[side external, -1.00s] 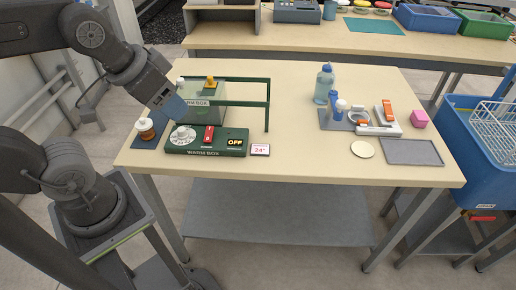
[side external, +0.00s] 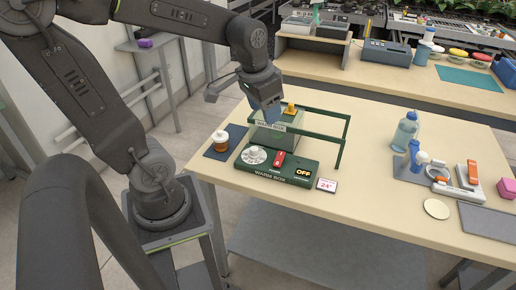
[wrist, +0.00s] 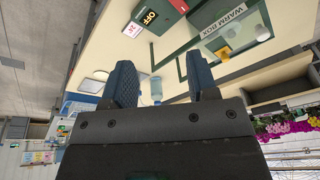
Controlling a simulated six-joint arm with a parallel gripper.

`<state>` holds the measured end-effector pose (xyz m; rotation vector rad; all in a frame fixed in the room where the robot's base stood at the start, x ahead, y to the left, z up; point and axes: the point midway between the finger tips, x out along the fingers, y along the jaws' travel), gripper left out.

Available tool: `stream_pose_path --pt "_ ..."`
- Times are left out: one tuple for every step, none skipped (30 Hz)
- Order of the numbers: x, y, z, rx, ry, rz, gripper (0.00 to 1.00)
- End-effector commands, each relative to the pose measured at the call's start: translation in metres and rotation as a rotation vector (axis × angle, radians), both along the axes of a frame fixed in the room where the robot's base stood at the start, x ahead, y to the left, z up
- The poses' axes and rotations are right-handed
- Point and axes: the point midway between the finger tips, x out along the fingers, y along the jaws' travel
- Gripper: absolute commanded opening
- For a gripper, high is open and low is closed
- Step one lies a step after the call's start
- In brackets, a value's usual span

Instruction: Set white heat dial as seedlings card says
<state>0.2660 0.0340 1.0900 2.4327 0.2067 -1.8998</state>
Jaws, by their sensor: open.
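The white heat dial (side external: 254,155) sits at the left end of the green warm box control panel (side external: 275,171). A red switch (side external: 279,159) and a display reading OFF (side external: 303,173) are to its right. The small card (side external: 327,185) reads 24° and stands right of the panel; it also shows in the wrist view (wrist: 132,29). My gripper (side external: 267,112) is open and empty, above the clear box behind the dial, touching nothing that I can tell. In the wrist view its blue fingers (wrist: 162,82) are spread apart; the dial is not visible there.
An amber jar (side external: 219,141) stands on a dark mat at left. Bottles (side external: 404,130) and a grey tray (side external: 487,221) are at right. The table's middle is clear.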

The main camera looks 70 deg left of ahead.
Motion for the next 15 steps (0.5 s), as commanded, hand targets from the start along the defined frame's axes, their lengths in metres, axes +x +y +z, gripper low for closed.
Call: stream_pose_path --pt "0.008 0.022 -0.012 -0.011 0.052 0.035 0.53" --pt "0.012 0.032 -0.018 -0.017 0.076 0.048 0.53" --pt "0.015 0.047 -0.026 -0.027 0.107 0.066 0.53" --pt "0.017 0.057 -0.031 -0.034 0.126 0.076 0.53" --pt "0.019 0.066 -0.037 -0.042 0.145 0.087 0.53" --pt "0.02 0.078 -0.045 -0.052 0.167 0.097 0.53" --pt "0.021 0.085 -0.05 -0.06 0.182 0.106 0.53" --pt "0.021 0.092 -0.054 -0.066 0.194 0.112 0.53" --pt "0.021 0.099 -0.059 -0.075 0.208 0.12 0.53" --pt "0.021 0.104 -0.062 -0.08 0.216 0.123 0.53" --pt "0.021 0.108 -0.065 -0.084 0.222 0.127 0.53" --pt "0.021 0.112 -0.067 -0.088 0.228 0.131 0.53" --pt "0.021 0.113 -0.069 -0.09 0.231 0.131 0.53" --pt "0.021 0.115 -0.071 -0.092 0.234 0.132 0.53" --pt "0.021 0.116 -0.073 -0.093 0.236 0.133 0.53"
